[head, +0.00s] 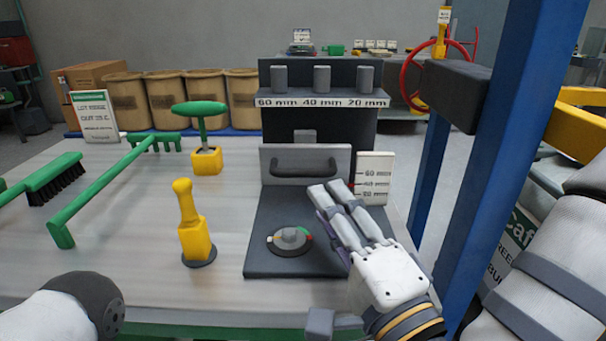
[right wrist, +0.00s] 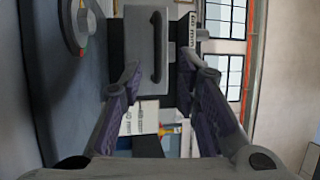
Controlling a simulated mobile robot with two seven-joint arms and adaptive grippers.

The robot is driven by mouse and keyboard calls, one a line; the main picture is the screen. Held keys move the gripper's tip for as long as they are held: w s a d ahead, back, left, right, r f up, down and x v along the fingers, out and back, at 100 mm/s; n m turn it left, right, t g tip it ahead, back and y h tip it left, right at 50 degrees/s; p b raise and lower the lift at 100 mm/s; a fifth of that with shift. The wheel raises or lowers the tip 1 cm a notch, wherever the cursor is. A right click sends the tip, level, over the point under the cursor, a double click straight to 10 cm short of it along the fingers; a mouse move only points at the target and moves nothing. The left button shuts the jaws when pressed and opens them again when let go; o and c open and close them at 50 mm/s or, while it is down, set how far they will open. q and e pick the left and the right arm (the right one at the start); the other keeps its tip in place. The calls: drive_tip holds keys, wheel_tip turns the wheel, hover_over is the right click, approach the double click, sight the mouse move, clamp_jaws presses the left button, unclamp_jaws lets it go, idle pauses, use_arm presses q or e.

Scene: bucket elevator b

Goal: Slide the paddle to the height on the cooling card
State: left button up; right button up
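The paddle (head: 304,164) is a grey upright plate with a dark bar handle, standing at the back of a dark base. It also shows in the right wrist view (right wrist: 140,72). A white scale card (head: 375,172) with mm marks stands at its right, with a small red mark at its left edge. A white card with green print (head: 97,115), probably the cooling card, stands at the back left; its small print is hard to read. My right gripper (head: 328,187) is open, its fingertips near the paddle's lower right edge; contact is unclear. My left gripper is out of view.
A dark block (head: 320,100) labelled 60, 40 and 20 mm stands behind the paddle. A round dial (head: 289,240) sits on the base. A yellow-handled tool (head: 190,225), green T-handle (head: 200,112), rake and brush (head: 55,180) occupy the left. A blue post (head: 500,160) stands right.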

sight(307, 176)
drive_tip(key=x, duration=0.9)
drive_tip(key=shift+f+p, duration=0.15)
drive_tip(key=shift+p, duration=0.2)
clamp_jaws()
drive_tip(key=shift+d, duration=0.1)
